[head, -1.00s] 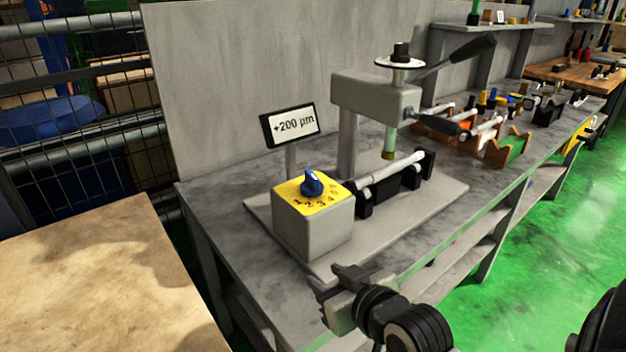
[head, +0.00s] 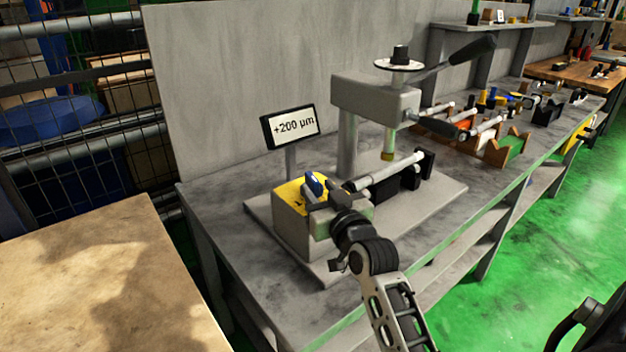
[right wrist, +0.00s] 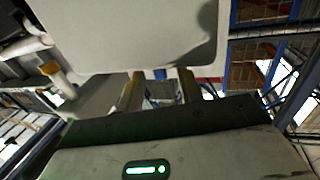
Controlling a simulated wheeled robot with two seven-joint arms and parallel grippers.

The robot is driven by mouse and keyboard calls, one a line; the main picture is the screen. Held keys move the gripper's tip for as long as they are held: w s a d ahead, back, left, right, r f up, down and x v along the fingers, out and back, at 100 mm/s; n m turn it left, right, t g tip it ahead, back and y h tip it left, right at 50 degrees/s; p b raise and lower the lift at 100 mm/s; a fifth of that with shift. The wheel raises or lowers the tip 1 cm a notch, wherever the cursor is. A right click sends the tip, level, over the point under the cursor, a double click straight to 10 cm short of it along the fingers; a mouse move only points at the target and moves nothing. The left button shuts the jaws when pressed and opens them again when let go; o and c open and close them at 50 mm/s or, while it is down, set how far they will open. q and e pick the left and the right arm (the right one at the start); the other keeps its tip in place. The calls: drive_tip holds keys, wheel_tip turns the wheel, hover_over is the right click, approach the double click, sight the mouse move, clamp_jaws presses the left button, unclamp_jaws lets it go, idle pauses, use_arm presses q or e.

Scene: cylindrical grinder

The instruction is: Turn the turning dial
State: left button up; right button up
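The blue turning dial (head: 315,183) sits on the yellow numbered top of a grey box (head: 290,233) on the bench. My right gripper (head: 321,195) is close at the dial's front right side in the head view and covers most of the numbers. In the right wrist view, my right gripper (right wrist: 160,77) has its two fingers apart, with a small blue piece of the dial (right wrist: 160,74) showing in the gap between their tips. I cannot tell whether a finger touches the dial. The display (head: 291,127) behind the box reads +200 µm.
The grinder's press head (head: 376,97) with its lever stands behind and to the right of the box. A metal rod (head: 397,168) lies in a holder close to the gripper. Several parts and racks are farther along the bench. A wooden table (head: 100,285) is at left.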

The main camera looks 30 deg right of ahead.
sight(316, 187)
use_arm(q)
drive_tip(key=shift+f, duration=0.15)
use_arm(e)
drive_tip(key=shift+w+d, duration=0.2)
drive_tip(key=shift+w, duration=0.8)
drive_tip(key=shift+w+d, duration=0.15)
drive_tip(key=shift+w, duration=0.85)
clamp_jaws()
